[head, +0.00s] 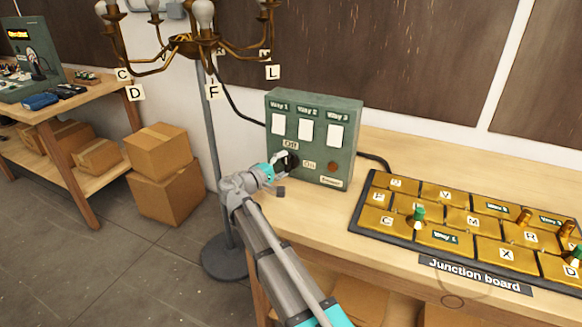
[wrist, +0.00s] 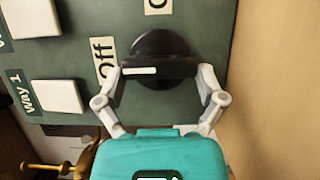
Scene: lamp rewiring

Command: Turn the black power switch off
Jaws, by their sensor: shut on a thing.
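The black power switch (head: 291,160) is a round knob with a raised bar on the front of the green switch box (head: 340,155). In the wrist view the knob (wrist: 160,48) shows a white line on its bar, pointing left towards the "Off" label (wrist: 103,60). The "On" label (head: 309,164) is to the right of the knob in the head view. My gripper (head: 281,166) is at the knob from the front. In the wrist view its fingers (wrist: 162,80) are on both ends of the bar, shut on it. Part of the knob is hidden in the head view.
The junction board (head: 465,262) with gold tiles and several pegs lies on the bench right of the box. A brass chandelier (head: 187,44) hangs from a stand at upper left. Cardboard boxes (head: 157,150) are stacked on the floor at left.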

